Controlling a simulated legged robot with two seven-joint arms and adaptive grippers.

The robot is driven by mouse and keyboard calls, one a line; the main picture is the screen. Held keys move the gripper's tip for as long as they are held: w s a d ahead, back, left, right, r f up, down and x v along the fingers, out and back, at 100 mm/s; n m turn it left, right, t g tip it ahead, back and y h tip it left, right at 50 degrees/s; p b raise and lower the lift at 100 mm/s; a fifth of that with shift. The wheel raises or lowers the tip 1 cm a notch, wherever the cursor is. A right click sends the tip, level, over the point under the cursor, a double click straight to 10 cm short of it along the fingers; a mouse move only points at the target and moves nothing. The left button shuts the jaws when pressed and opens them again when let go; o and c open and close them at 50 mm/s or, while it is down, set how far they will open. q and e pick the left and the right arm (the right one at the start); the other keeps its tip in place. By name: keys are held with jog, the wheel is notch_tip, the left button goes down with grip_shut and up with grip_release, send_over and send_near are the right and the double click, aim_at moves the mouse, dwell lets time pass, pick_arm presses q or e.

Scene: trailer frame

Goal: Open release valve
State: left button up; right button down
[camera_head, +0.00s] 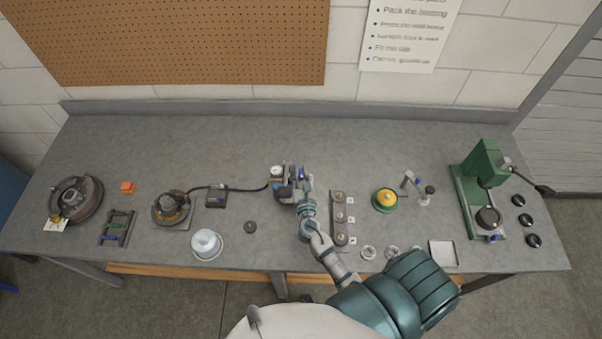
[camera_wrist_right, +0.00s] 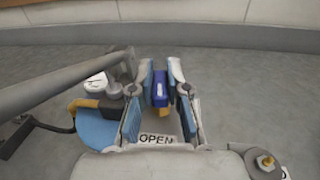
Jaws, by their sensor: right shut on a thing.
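My right gripper (camera_head: 294,184) reaches over the middle of the bench to the release valve assembly (camera_head: 277,170), which has a round white top and a hose running to it. In the right wrist view, my right gripper (camera_wrist_right: 162,76) has its two fingers on either side of the blue valve handle (camera_wrist_right: 160,92) and is shut on it. My left gripper is not in view.
A black hose links the assembly to a small dark box (camera_head: 216,197). A grey strip with several round studs (camera_head: 340,218) stands close to the right of my gripper. A green press (camera_head: 484,170) is at far right. The bench's back strip is clear.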

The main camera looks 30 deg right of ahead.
jog(key=shift+w+r+m+g+h, duration=0.15)
jog(key=shift+m+g+h, duration=0.25)
jog(key=shift+m+h, duration=0.4)
jog(key=shift+g+h, duration=0.3)
jog(key=shift+h, duration=0.2)
jog(key=c, duration=1.1)
grip_release()
jog(key=shift+c, duration=0.2)
jog(key=v, duration=1.2)
jog(key=shift+f, duration=0.25)
